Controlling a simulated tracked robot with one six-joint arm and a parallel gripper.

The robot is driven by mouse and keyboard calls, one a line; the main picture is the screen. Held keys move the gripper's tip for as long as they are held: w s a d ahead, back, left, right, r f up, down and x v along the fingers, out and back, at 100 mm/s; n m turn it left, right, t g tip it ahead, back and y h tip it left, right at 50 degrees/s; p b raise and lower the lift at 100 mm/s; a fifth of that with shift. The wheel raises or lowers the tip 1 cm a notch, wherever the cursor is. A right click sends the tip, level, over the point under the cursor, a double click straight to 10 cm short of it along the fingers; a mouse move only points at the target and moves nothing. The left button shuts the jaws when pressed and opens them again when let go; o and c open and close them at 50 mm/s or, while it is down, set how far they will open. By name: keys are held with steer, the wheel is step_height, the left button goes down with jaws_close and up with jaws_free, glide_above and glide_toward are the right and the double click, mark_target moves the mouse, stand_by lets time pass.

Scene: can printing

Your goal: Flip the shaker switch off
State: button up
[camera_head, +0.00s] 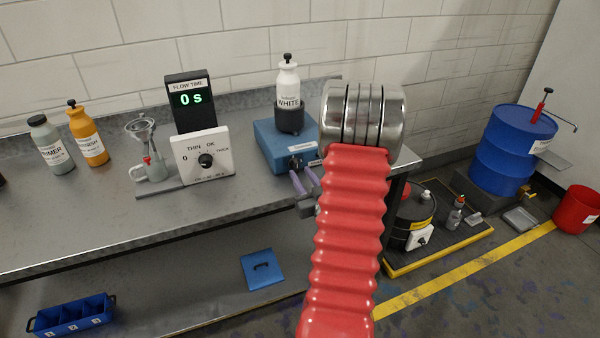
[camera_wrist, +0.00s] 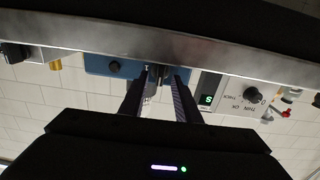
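The shaker appears to be the blue box (camera_head: 272,146) on the bench, with a bottle labelled WHITE (camera_head: 289,92) on top. Its front panel has a small switch (camera_head: 297,163), partly hidden in the head view. My gripper (camera_head: 304,181) is just in front of that panel, its two fingers apart and holding nothing visible. In the wrist view, which is upside down, the fingers of my gripper (camera_wrist: 158,76) point at the blue box (camera_wrist: 97,63). A small metallic part shows between the fingertips; whether they touch it I cannot tell.
The flow-time display (camera_head: 190,100) reads 0 s, with a white dial panel (camera_head: 204,156) below it. A cup stand (camera_head: 149,165) and two bottles are farther left. The bench edge (camera_wrist: 150,42) runs close to the fingers. Blue drum (camera_head: 505,150) and red bucket (camera_head: 575,210) stand right.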

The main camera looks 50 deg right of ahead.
steer(key=v, duration=1)
steer(key=shift+s, duration=0.35)
steer(key=shift+a+f, duration=0.1)
steer(key=shift+a, duration=0.05)
steer(key=s+f+m+g+y, duration=0.1)
steer(key=s+f+g+y, duration=0.1)
steer(key=s+f+g, duration=0.4)
steer(key=s+f+m+g+y, duration=0.15)
steer(key=f+g, duration=0.25)
steer(key=f, duration=0.4)
steer(key=w+a+r+n+y, duration=0.2)
steer(key=a+r, duration=0.7)
steer(key=a, duration=0.4)
steer(key=w+a+r+n+y, duration=0.1)
steer(key=w+a+r+n, duration=0.1)
steer(key=a+r, duration=0.8)
steer(key=w+a+r+n+y, duration=0.2)
steer(key=a+r, duration=0.7)
steer(key=a, duration=0.9)
steer(key=shift+a+r+n+y, duration=0.25)
steer(key=shift+r+n+y, duration=0.1)
steer(key=shift+n, duration=0.9)
